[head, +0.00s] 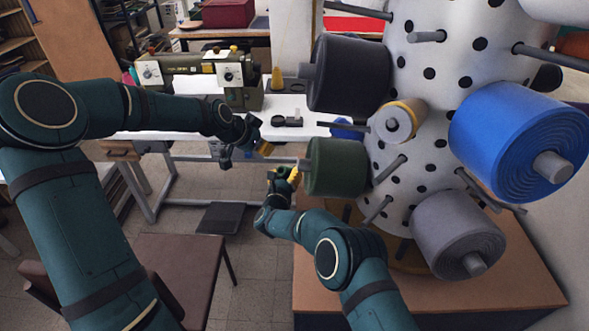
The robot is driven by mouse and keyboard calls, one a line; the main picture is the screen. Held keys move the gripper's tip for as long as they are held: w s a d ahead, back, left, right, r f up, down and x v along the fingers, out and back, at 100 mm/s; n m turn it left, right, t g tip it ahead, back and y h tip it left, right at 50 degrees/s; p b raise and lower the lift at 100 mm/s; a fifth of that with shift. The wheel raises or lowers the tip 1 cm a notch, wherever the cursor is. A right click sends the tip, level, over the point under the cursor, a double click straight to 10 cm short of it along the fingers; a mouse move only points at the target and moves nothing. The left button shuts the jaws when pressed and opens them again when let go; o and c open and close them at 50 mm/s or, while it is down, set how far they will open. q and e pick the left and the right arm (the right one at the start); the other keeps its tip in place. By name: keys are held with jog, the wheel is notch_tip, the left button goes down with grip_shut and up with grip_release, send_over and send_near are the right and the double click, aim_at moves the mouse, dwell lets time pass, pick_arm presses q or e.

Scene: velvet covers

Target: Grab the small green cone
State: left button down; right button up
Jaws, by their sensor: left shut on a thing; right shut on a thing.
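A dark green roll (337,167) sits on a peg at the left side of the white dotted column. It is the clearest green thing here; I cannot make out a separate small green cone. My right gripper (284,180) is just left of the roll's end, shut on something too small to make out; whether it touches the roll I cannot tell. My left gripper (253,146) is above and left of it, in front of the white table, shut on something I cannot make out. Yellow-orange parts show at both gripper tips.
The dotted column (430,75) carries a blue roll (505,125), a grey roll (450,225), a black roll (350,72) and bare pegs. It stands on a brown table (480,295). A yellow cone (277,79) and a sewing machine (205,70) are on the white table behind.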

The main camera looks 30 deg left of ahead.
jog(key=s+a, duration=0.2)
jog(key=s, duration=0.5)
jog(key=s+a, duration=0.3)
jog(key=s, duration=0.5)
jog(key=shift+a+p, duration=0.2)
jog(key=shift+p, duration=0.1)
jog(key=m+g, duration=0.2)
jog(key=g, duration=0.1)
jog(key=m+g+p, duration=0.1)
jog(key=g, duration=0.3)
jog(key=shift+s+m, duration=0.1)
jog(key=shift+m, duration=0.3)
